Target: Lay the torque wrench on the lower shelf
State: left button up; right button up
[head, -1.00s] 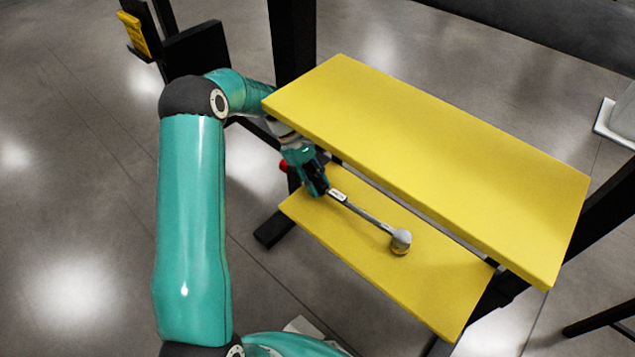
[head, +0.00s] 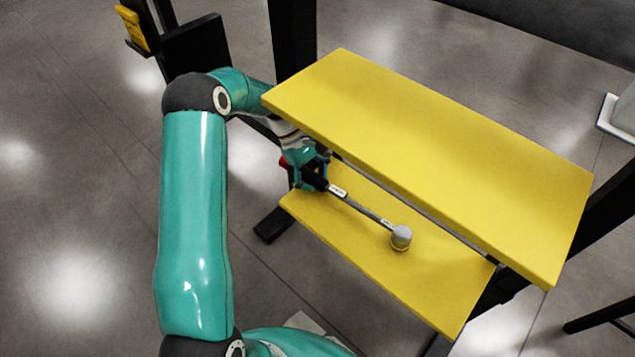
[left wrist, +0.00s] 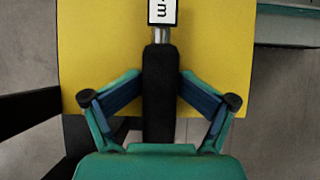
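The torque wrench has a black handle, a grey shaft with a white label and a round grey head (head: 401,237). It lies along the yellow lower shelf (head: 425,285), its handle toward the left end. My left gripper (head: 309,172) is at the handle, with its fingers spread on either side. In the left wrist view, the black handle (left wrist: 160,95) runs between the fingertips of the left gripper (left wrist: 161,80), and the label (left wrist: 163,12) shows beyond. My right gripper is not in view.
The yellow upper shelf (head: 430,150) overhangs the back of the lower shelf, close to my left forearm. Dark posts (head: 293,40) support the stand. The lower shelf's front part is clear.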

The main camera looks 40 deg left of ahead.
aim_at(313, 175)
pick_arm(q)
jog(key=shift+p+v, duration=1.4)
jog(key=shift+v, duration=0.35)
jog(key=shift+p+v, duration=1.4)
jog(key=shift+v, duration=0.4)
